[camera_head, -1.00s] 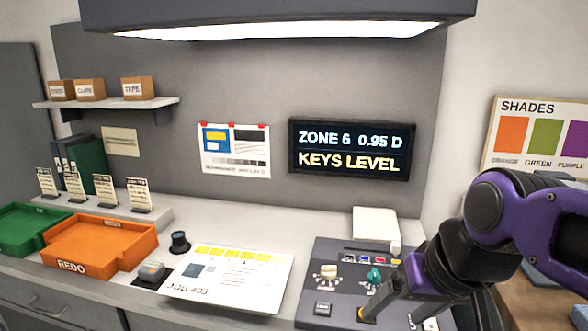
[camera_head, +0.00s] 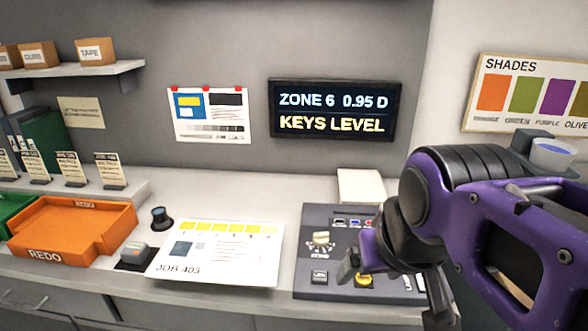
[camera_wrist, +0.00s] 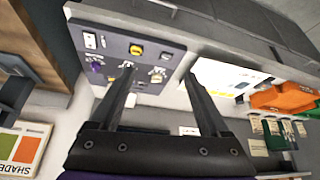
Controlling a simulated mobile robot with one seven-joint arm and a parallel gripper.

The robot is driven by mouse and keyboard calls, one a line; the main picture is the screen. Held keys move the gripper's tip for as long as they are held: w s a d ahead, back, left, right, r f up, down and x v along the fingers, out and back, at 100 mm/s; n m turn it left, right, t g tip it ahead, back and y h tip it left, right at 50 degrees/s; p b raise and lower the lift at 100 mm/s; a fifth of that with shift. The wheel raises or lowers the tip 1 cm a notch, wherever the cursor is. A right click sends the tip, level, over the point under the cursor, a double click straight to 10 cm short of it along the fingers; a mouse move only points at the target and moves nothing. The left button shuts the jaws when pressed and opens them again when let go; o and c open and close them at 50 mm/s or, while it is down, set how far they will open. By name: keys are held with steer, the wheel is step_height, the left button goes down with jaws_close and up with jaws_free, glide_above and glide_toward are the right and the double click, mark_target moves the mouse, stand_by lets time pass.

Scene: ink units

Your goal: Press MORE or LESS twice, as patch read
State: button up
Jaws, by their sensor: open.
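The dark grey control panel (camera_head: 343,216) stands at the right of the counter, with a pale knob (camera_head: 320,241), a grey key (camera_head: 319,277) and a yellow key (camera_head: 363,281). My gripper (camera_head: 392,285) is open and empty above the panel's right part and hides some of it. In the wrist view the panel (camera_wrist: 112,38) shows upside down beyond my open fingers (camera_wrist: 158,78). Its small key labels are too blurred to read surely. The wall display (camera_head: 334,111) reads "ZONE 6 0.95 D" and "KEYS LEVEL". The printed sheet (camera_head: 221,255), marked JOB 403, has a row of yellow patches.
A small grey device (camera_head: 136,254) and a dark round knob-like object (camera_head: 161,217) stand left of the sheet. An orange REDO tray (camera_head: 107,244) is farther left. A white block (camera_head: 361,186) lies behind the panel. A SHADES board (camera_head: 524,96) hangs at right.

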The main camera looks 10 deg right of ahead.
jaws_close()
stand_by(1.6)
